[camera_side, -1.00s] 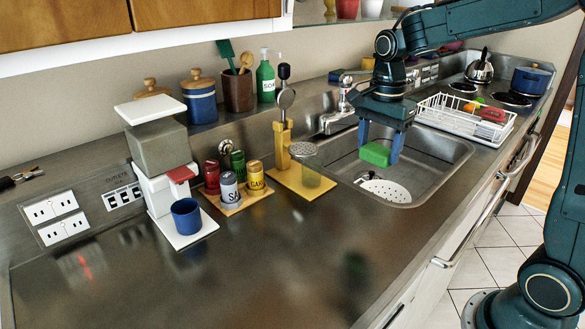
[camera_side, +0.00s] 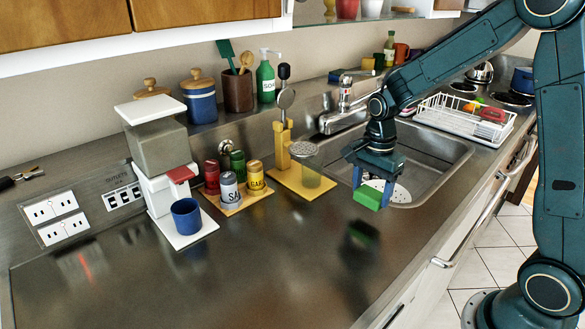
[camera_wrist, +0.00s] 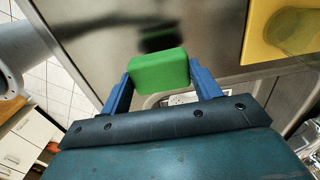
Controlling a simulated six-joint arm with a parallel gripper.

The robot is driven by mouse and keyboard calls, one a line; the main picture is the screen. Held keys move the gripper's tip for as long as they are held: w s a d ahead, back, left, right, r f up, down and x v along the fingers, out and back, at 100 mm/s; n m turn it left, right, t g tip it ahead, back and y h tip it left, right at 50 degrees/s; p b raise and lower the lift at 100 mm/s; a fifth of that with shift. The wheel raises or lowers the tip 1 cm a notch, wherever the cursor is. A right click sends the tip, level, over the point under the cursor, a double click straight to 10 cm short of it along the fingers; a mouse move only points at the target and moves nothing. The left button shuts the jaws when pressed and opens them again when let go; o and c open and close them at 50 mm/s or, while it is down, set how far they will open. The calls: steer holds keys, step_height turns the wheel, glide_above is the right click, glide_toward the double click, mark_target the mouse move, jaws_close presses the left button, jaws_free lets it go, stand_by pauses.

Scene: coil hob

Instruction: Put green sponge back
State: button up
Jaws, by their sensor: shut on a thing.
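The green sponge (camera_side: 368,197) is held between the two blue fingers of my gripper (camera_side: 371,190). It hangs above the steel counter at the near left edge of the sink (camera_side: 440,180), clear of the surface. In the wrist view the sponge (camera_wrist: 159,73) sits squarely between the fingertips of my gripper (camera_wrist: 160,80), with one finger pressed on each side. A dark shadow lies on the counter beyond it.
A yellow stand with a juicer-like tool (camera_side: 290,178) is left of the sponge. Further left are spice cans (camera_side: 229,188) on a board and a blue cup (camera_side: 186,217) on a white coffee machine's base. A white dish rack (camera_side: 465,118) stands beyond the sink. The front counter is clear.

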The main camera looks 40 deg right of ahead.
mark_target(371, 192)
steer(key=shift+f, duration=1.9)
steer(key=shift+f, duration=0.1)
steer(key=o, duration=1)
step_height(371, 192, up, 12)
steer(key=shift+f, duration=0.25)
steer(key=shift+r, duration=0.4)
